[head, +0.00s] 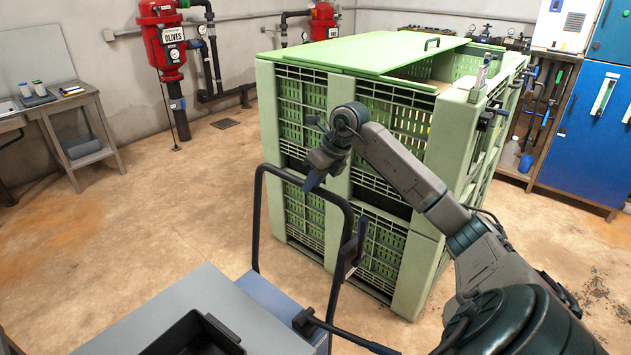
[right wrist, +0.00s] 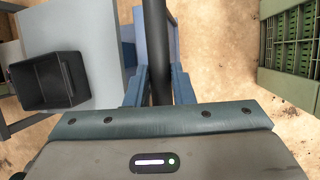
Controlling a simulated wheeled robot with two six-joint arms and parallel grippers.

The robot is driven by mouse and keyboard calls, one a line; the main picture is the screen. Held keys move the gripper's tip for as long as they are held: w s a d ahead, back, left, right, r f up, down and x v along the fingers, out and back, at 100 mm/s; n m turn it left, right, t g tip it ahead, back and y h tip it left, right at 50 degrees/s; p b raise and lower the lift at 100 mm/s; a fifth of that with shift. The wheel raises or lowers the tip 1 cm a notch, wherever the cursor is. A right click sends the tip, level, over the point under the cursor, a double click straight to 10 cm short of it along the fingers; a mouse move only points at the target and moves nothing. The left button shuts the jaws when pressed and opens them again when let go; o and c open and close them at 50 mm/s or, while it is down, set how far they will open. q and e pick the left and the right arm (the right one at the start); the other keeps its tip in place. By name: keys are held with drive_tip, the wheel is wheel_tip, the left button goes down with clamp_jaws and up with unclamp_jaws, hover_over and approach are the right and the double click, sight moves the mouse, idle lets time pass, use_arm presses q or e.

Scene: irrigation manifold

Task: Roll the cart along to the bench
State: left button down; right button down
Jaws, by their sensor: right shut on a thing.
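The cart has a blue deck (head: 272,298) and a tall black tube handle (head: 257,215), and stands in the lower middle of the head view. My right gripper (head: 310,182) is at the top bar of the handle. In the right wrist view, the blue fingers of my right gripper (right wrist: 160,90) are on both sides of the black handle bar (right wrist: 160,40), shut on it. A grey-topped bench (head: 213,300) stands close beside the cart, with a black bin (head: 195,335) on it. The cart's wheels are hidden. My left gripper is out of view.
A large green slatted crate (head: 405,210) stands just behind and right of the cart. A wooden table (head: 60,108) stands at the far left, and red filter tanks (head: 163,45) at the back wall. The floor between the wooden table and the crate is clear.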

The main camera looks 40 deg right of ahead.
drive_tip(key=shift+a+f, duration=0.1)
drive_tip(key=shift+a, duration=0.05)
drive_tip(key=c, duration=1.3)
unclamp_jaws()
drive_tip(key=shift+a, duration=0.1)
drive_tip(key=shift+o, duration=0.2)
drive_tip(key=shift+s+r, duration=0.1)
drive_tip(key=shift+r, duration=0.15)
use_arm(q)
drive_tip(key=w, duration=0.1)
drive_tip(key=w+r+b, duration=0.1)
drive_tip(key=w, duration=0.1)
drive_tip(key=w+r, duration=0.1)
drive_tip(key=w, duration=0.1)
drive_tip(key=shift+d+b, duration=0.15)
drive_tip(key=shift+b, duration=0.2)
use_arm(e)
drive_tip(key=v, duration=1)
drive_tip(key=shift+r, duration=0.25)
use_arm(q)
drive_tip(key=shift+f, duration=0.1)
use_arm(e)
drive_tip(key=shift+s+f, duration=0.1)
